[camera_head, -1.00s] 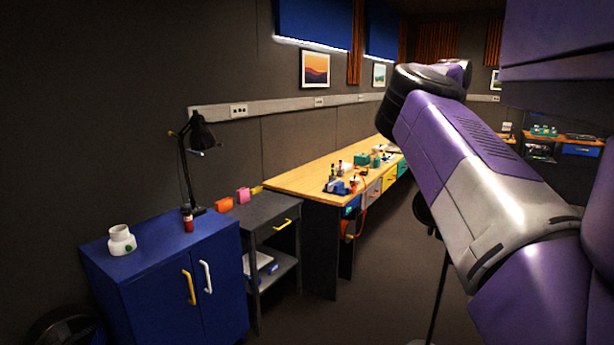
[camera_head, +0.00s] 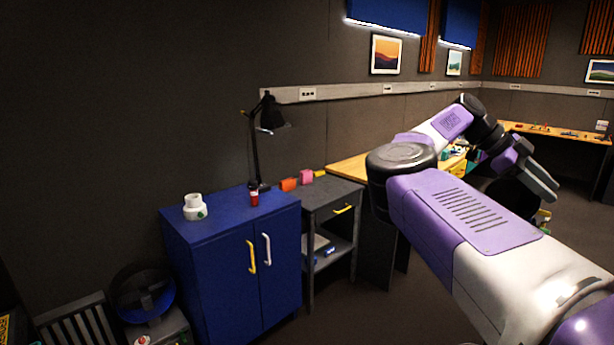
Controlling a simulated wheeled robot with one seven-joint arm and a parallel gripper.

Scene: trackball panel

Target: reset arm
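My arm, purple and white, reaches from the lower right of the head view, bends at a dark joint and extends to the right. My gripper (camera_head: 541,184) is at its far end, right of the middle, pointing down and to the right. Its grey fingers show small and nearly edge-on, so the gap between them cannot be judged. I see nothing held in it. The gripper is in the air in front of the far tables. No trackball panel can be made out.
A blue cabinet (camera_head: 222,268) carries a white jar (camera_head: 194,208), a red bottle (camera_head: 254,197) and a black lamp (camera_head: 256,150). A grey side table (camera_head: 326,204) stands beside it. A wooden workbench (camera_head: 350,168) is partly behind my arm. Another table (camera_head: 560,132) stands far right.

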